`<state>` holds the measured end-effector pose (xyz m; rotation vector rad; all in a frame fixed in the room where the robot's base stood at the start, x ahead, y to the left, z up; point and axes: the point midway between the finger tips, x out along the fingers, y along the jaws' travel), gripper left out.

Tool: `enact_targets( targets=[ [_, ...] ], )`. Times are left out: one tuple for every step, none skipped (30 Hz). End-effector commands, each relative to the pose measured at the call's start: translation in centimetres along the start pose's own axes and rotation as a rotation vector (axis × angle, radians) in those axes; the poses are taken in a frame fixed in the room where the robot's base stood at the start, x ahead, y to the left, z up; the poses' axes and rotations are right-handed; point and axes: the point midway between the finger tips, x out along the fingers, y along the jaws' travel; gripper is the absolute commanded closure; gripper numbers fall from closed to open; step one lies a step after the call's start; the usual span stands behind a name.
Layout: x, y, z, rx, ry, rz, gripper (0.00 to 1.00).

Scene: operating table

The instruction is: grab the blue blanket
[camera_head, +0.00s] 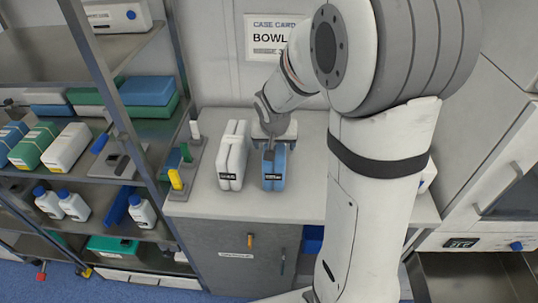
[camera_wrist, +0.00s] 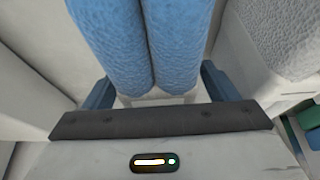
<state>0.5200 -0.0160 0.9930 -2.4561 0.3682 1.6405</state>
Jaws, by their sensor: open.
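The blue blanket (camera_head: 274,174) is a folded, upright bundle with a dark label low on its front, standing on the grey counter (camera_head: 212,205). In the wrist view the blue blanket (camera_wrist: 178,45) shows as two thick textured folds with a groove between them. My gripper (camera_head: 272,143) is at the top of the blanket in the head view and hides part of it. In the wrist view my gripper (camera_wrist: 157,88) is open, with one dark finger at each side of the blanket. I cannot tell whether the fingers touch it.
A white blanket (camera_head: 232,158) stands close to the left of the blue one. A holder with coloured items (camera_head: 178,178) is at the counter's left end. A metal shelf rack (camera_head: 112,80) with boxes and bottles stands at the left. A wall is behind the counter.

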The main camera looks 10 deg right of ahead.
Motion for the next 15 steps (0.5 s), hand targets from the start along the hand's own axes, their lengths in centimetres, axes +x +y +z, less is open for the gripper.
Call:
enact_targets(
  targets=[
    [0.1, 0.01, 0.03, 0.0, 0.0, 0.0, 0.2],
    [0.12, 0.01, 0.04, 0.001, 0.0, 0.0, 0.2],
    [0.15, 0.02, 0.05, 0.001, 0.0, 0.0, 0.2],
    [0.17, 0.02, 0.06, 0.001, 0.0, 0.0, 0.2],
    [0.19, 0.02, 0.06, 0.001, 0.0, 0.0, 0.2],
    [0.2, 0.03, 0.07, 0.001, 0.0, 0.0, 0.2],
    [0.2, 0.03, 0.07, 0.001, 0.0, 0.0, 0.2],
    [0.19, 0.04, 0.06, 0.001, 0.0, 0.0, 0.2],
    [0.18, 0.04, 0.06, 0.001, 0.0, 0.0, 0.2],
    [0.17, 0.04, 0.06, 0.001, 0.0, 0.0, 0.2],
    [0.16, 0.05, 0.05, 0.001, 0.0, 0.0, 0.2],
    [0.16, 0.05, 0.05, 0.001, 0.0, 0.0, 0.2],
    [0.16, 0.06, 0.05, 0.001, 0.0, 0.0, 0.2],
    [0.16, 0.06, 0.05, 0.001, 0.0, 0.001, 0.2],
    [0.16, 0.07, 0.05, 0.001, 0.0, 0.001, 0.21]
  ],
)
